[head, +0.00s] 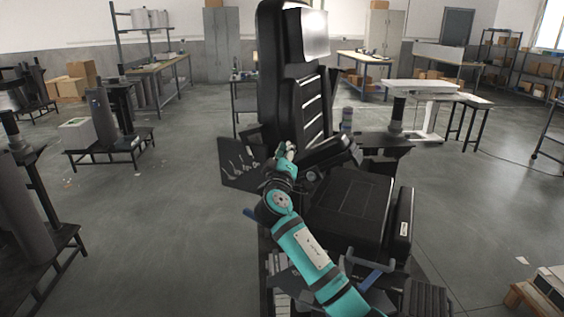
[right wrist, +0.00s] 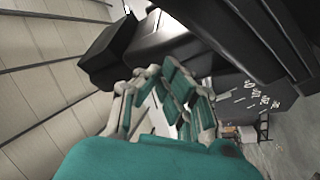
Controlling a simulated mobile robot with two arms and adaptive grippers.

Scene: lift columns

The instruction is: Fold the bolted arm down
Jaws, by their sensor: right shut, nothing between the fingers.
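A black padded chair or seat stands in the middle of the head view, with a tall backrest (head: 285,85) and a seat cushion (head: 350,205). A dark padded arm (head: 328,152) lies low across the near side of the backrest, over the seat's rear, tilted slightly; I take it to be the bolted arm. My right gripper (head: 287,150) is close to its left end, beside the backrest. In the right wrist view my right gripper (right wrist: 163,100) is shut and empty, near dark chair parts (right wrist: 110,55); touching or apart is unclear. My left gripper is not in view.
A dark plate with angle marks (head: 240,165) stands left of the backrest; its degree numbers show in the right wrist view (right wrist: 260,95). Black stands with columns (head: 105,125) are at left. A white table (head: 420,92) is behind right. The floor to the left is open.

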